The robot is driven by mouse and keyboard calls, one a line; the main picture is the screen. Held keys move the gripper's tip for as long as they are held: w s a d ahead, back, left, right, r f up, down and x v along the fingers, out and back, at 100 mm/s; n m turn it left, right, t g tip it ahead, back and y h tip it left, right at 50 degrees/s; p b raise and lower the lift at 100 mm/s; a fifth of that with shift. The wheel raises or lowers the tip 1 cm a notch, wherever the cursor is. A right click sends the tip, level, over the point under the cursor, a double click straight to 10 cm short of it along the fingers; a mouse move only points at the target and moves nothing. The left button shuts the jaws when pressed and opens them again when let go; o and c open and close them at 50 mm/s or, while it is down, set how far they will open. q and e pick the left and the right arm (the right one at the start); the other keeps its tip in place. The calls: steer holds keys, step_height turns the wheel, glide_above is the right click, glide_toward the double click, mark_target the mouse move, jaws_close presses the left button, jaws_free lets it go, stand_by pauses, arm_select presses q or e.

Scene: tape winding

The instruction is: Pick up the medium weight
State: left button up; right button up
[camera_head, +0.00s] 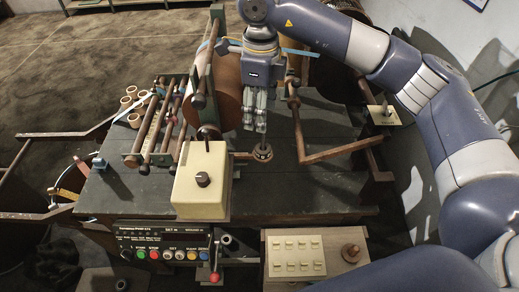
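A small round dark weight (262,153) with a lighter ring sits at the end of a bar over the dark tabletop, right of the cream box. I cannot tell whether it is the medium weight. My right gripper (256,128) points down, with its silver fingertips a little above this weight and apart from it in the picture. The fingers are close together, but their gap is unclear. A thin upright rod shows beside the fingers. A brown, knob-like round piece (350,252) stands on the wooden box at the lower right. My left gripper is not in view.
The winding machine's dark tabletop (310,195) carries a cream box (203,180), a large brown roll (228,85) and several wooden rollers (150,135). A bent wooden arm (335,152) lies right of the gripper. A control panel (165,245) and switch plate (297,257) are in front.

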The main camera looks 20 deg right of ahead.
steer(key=p, duration=0.1)
glide_above(262, 143)
steer(key=f, duration=0.2)
steer(key=w+f, duration=0.1)
steer(key=f, duration=0.1)
steer(key=shift+d+f, duration=0.1)
steer(key=shift+f, duration=0.35)
steer(key=shift+f+p, duration=0.3)
steer(key=shift+p, duration=0.3)
steer(key=f+p, duration=0.2)
steer(key=f, duration=0.1)
steer(key=shift+s+f, duration=0.25)
steer(key=shift+s, duration=0.15)
steer(key=shift+w+f, duration=0.1)
steer(key=shift+f, duration=0.45)
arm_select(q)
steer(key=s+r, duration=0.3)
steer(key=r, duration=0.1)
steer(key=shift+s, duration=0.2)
arm_select(e)
steer(key=c, duration=1.3)
